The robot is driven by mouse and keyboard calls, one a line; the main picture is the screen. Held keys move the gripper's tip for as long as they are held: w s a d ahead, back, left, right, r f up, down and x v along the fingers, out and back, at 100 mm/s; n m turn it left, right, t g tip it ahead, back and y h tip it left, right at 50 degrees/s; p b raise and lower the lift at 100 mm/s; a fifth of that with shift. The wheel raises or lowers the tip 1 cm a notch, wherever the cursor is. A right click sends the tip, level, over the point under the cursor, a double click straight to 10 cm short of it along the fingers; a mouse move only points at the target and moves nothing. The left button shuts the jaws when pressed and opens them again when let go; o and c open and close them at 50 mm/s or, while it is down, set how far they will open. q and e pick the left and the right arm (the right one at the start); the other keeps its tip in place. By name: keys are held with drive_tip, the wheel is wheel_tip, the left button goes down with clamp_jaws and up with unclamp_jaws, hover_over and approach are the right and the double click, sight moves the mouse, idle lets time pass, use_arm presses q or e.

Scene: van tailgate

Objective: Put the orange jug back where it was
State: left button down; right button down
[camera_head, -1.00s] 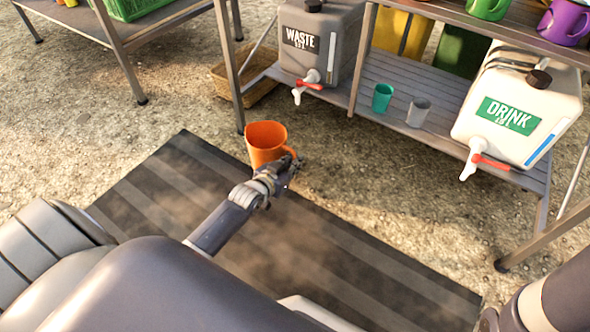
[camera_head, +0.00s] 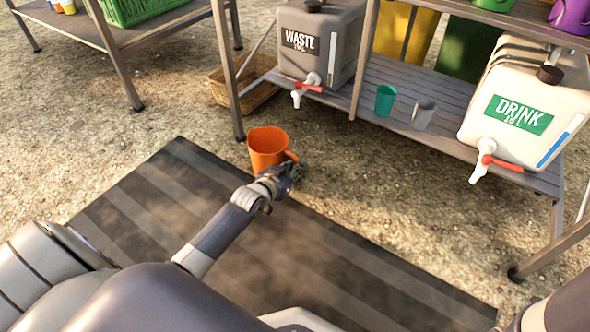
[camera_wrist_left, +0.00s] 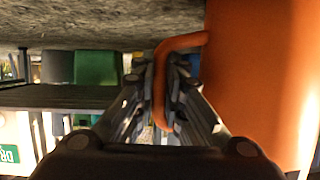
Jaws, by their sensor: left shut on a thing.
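The orange jug (camera_head: 267,147) is upright in the head view, held above the far edge of the striped mat. My left gripper (camera_head: 290,172) is shut on the jug's handle, on the jug's right side. In the left wrist view the two fingers (camera_wrist_left: 165,100) close around the orange handle, and the jug's body (camera_wrist_left: 255,80) fills the right side. Part of the handle is hidden by the fingers. My right gripper is not in view; only part of my right arm shows at the lower right edge.
A shelf rack (camera_head: 412,85) stands ahead with a grey waste container (camera_head: 318,50), a white drink container (camera_head: 525,105), a teal cup (camera_head: 385,100) and a grey cup (camera_head: 423,114). A wicker basket (camera_head: 245,92) is on the ground. The striped mat (camera_head: 330,260) is clear.

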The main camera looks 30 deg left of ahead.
use_arm(q)
drive_tip(key=c, duration=1.7)
unclamp_jaws()
drive_tip(key=shift+f, duration=0.1)
drive_tip(key=shift+s+r+p, duration=0.25)
drive_tip(key=shift+p, duration=0.05)
drive_tip(key=p+v, duration=0.7)
drive_tip(key=v, duration=0.4)
drive_tip(key=shift+s+a+p, duration=0.1)
drive_tip(key=shift+s+p, duration=0.15)
drive_tip(key=shift+p, duration=0.1)
drive_tip(key=shift+r, duration=0.1)
